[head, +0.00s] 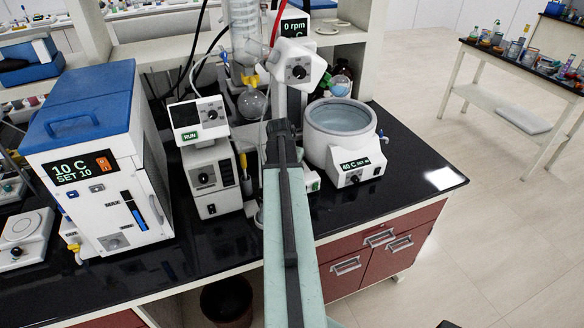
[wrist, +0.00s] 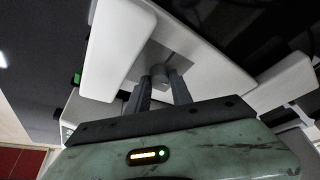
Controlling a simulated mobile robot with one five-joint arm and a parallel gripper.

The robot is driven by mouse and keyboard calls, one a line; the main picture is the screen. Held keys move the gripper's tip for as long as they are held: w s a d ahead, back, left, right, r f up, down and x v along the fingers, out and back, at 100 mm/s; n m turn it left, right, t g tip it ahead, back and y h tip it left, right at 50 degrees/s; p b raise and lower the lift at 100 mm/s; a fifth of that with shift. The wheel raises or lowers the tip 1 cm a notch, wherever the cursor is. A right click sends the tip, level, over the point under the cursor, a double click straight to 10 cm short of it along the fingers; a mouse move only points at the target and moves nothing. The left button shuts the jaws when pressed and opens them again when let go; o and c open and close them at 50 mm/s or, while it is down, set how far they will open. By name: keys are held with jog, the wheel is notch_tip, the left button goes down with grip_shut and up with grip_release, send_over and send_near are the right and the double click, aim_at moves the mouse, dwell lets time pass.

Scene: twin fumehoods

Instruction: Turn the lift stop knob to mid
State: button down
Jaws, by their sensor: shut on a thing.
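In the wrist view, a small grey round knob (wrist: 160,70) sticks out from the underside or face of a white housing (wrist: 125,40). My gripper (wrist: 161,84) has its two grey fingers on either side of the knob and is shut on it. No mark or pointer on the knob can be made out, so its setting is unclear. In the head view, my green arm reaches over the bench to the rotary evaporator (head: 300,66), and the arm hides the knob and my fingertips.
A pump unit (head: 212,178) with a RUN screen stands left, and a blue-topped chiller (head: 90,150) farther left. A flask (head: 252,101) hangs close by. The bench (head: 425,185) is clear at right.

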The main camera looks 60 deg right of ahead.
jog(key=c, duration=1.2)
grip_release()
jog(key=shift+o, duration=0.2)
jog(key=p+v, duration=0.7)
jog(key=v, duration=0.1)
